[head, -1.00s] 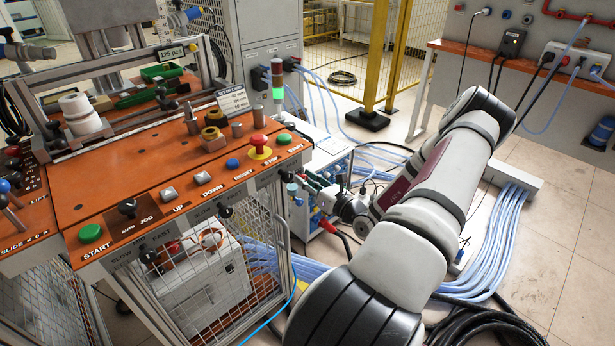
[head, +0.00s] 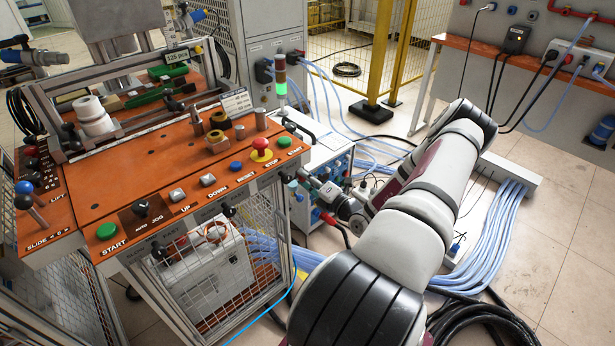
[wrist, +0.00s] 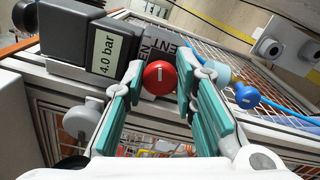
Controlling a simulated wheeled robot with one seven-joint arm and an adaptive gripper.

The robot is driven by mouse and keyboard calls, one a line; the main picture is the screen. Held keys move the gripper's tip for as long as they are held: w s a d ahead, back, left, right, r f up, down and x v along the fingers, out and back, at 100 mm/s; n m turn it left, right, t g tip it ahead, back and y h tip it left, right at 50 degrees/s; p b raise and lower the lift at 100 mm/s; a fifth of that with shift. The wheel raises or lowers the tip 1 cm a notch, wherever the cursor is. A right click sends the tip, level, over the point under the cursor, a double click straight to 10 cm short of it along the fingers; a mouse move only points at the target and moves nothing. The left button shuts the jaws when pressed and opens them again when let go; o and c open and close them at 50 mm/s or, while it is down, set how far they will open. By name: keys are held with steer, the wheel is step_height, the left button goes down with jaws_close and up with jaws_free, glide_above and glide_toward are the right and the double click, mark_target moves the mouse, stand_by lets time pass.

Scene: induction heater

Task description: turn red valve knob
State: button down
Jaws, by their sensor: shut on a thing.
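The red valve knob (wrist: 159,77) is round with a pale mark on its face. It sits between the teal fingers of my gripper (wrist: 165,74) in the wrist view, and the gripper is shut on it. The knob's base and the exact finger contact are partly hidden. In the head view, my gripper (head: 308,183) is at the right side of the orange-topped console (head: 150,185), below its STOP and START buttons. The knob cannot be made out clearly there.
A display box reading 4.0 bar (wrist: 108,52) is just left of the knob, and a blue knob (wrist: 246,95) with a blue hose is to the right. The console's wire mesh (head: 215,295) lies close by. Blue cables (head: 490,235) cover the floor beneath my arm.

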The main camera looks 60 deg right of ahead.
steer(key=shift+f+m+p, duration=0.1)
steer(key=shift+m+p, duration=0.35)
steer(key=shift+m, duration=1.35)
steer(key=c, duration=1.3)
jaws_free()
steer(key=shift+d, duration=0.1)
